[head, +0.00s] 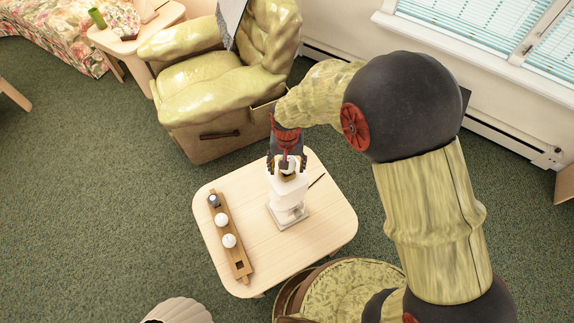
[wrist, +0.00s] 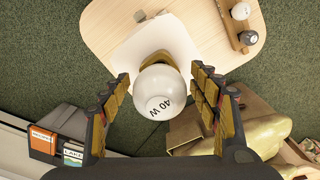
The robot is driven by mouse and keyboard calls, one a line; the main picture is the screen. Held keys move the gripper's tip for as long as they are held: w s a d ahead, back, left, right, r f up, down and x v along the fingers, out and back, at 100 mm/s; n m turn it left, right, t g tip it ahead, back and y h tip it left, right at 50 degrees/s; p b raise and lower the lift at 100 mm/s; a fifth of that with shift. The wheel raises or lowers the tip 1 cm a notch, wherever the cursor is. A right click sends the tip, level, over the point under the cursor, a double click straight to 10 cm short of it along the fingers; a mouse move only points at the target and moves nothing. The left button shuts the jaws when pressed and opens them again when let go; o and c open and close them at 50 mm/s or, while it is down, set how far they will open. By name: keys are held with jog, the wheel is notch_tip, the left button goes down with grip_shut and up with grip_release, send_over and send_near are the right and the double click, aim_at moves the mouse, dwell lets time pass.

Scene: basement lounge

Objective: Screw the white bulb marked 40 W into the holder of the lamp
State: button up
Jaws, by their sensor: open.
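The white bulb marked 40 W (wrist: 160,95) sits between the fingers of my gripper (wrist: 160,76) in the wrist view, its marking facing the camera. The fingers are open, with a gap on both sides of the bulb. A brass-coloured ring shows behind the bulb, at the top of the white lamp (wrist: 185,42). The bulb stands at the lamp's holder; its base and how deep it sits are hidden. In the head view my gripper (head: 287,163) points down over the white lamp (head: 289,192), which stands upright on the wooden table (head: 255,262).
A wooden rack (head: 234,254) at the table's left holds two white bulbs (head: 221,219) (head: 229,240) and one with a dark grey part (head: 214,200); its near square hole is empty. A thin dark stick (head: 317,180) lies right of the lamp. A yellow-green armchair (head: 200,90) stands behind.

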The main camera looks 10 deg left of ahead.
jog(key=shift+r, duration=0.15)
notch_tip(320, 180, up, 12)
jog(key=shift+f, duration=0.15)
dwell(0.5)
jog(key=shift+s+d+f+n, duration=0.1)
jog(key=shift+s+n, duration=0.05)
jog(key=shift+n, duration=0.35)
jog(key=shift+s+d+f+n, duration=0.15)
jog(key=shift+s+d+f, duration=0.15)
jog(key=shift+s, duration=0.2)
jog(key=shift+s+d+f+n, duration=0.15)
jog(key=shift+s+d, duration=0.2)
jog(key=shift+s, duration=0.1)
jog(key=s+d+r+m+t+b, duration=0.1)
jog(key=s+d+r+b, duration=0.3)
jog(key=d, duration=0.8)
jog(key=s+d+r+m+t+b, duration=0.1)
jog(key=s+d+r+t+b, duration=0.3)
jog(key=s+d+r, duration=0.4)
jog(key=d+r, duration=0.1)
jog(key=d, duration=0.4)
jog(key=shift+d+r+m+t, duration=0.2)
jog(key=shift+r+m+t, duration=0.1)
jog(key=shift+r+m, duration=0.1)
